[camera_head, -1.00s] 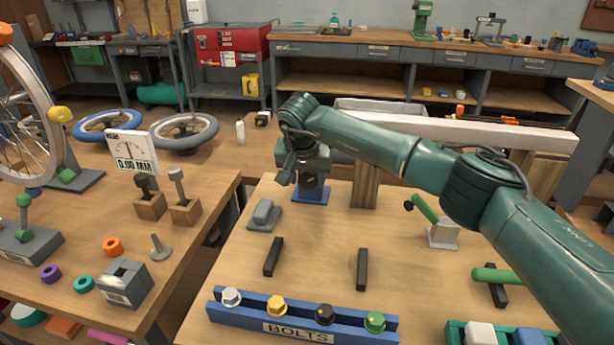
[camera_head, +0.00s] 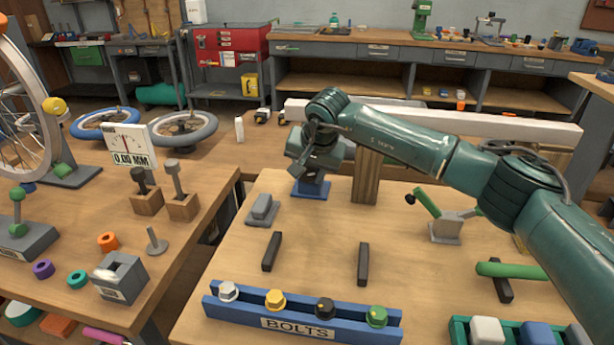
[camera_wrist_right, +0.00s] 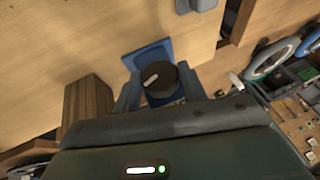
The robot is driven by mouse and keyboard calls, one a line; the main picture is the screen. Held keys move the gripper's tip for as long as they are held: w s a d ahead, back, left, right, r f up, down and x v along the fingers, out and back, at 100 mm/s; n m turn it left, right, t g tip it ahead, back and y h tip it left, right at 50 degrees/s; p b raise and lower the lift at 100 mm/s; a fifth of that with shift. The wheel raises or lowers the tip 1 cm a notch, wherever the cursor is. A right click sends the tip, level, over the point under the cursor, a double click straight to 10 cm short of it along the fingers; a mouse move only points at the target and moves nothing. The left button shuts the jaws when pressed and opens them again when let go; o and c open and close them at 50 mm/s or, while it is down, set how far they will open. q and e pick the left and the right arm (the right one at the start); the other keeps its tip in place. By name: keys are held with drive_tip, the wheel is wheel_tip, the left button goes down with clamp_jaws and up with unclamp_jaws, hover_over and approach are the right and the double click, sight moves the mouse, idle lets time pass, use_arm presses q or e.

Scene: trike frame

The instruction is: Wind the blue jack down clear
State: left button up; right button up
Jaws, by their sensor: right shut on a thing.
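The blue jack (camera_head: 311,189) stands on the bench left of a wooden post (camera_head: 367,180); its blue base shows, while its upper part is mostly hidden by my gripper. My right gripper (camera_head: 312,170) is over the jack. In the right wrist view its two fingers stand either side of a dark round knob (camera_wrist_right: 158,80) with a pale mark, shut on it, with the blue base (camera_wrist_right: 148,54) beyond. A long pale beam (camera_head: 480,131) runs behind my right arm above the post. I cannot tell whether the jack touches the beam. My left gripper is not in view.
A grey block (camera_head: 262,209), two dark bars, a green-handled clamp (camera_head: 430,208) and a blue bolt rack (camera_head: 225,306) share the bench. A dial sign (camera_head: 126,147) on the left table reads 0.00 MM.

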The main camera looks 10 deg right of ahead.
drive_tip(key=shift+d+f+y+b, duration=0.1)
drive_tip(key=shift+f+y+b, duration=0.15)
drive_tip(key=shift+y+b, duration=0.15)
drive_tip(key=shift+t+y+b, duration=0.4)
drive_tip(key=shift+y+b, duration=0.1)
drive_tip(key=shift+b, duration=0.3)
drive_tip(key=shift+m+t+y+b, duration=0.3)
drive_tip(key=shift+y+b, duration=0.1)
drive_tip(key=shift+b, duration=0.2)
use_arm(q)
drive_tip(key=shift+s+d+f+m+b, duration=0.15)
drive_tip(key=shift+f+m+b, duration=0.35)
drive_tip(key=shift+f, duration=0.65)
use_arm(e)
drive_tip(key=shift+s+d+r+y, duration=0.1)
drive_tip(key=shift+r+y, duration=0.05)
drive_tip(key=shift+y, duration=0.25)
drive_tip(key=o, duration=1)
drive_tip(key=shift+c, duration=0.2)
drive_tip(key=shift+r, duration=0.1)
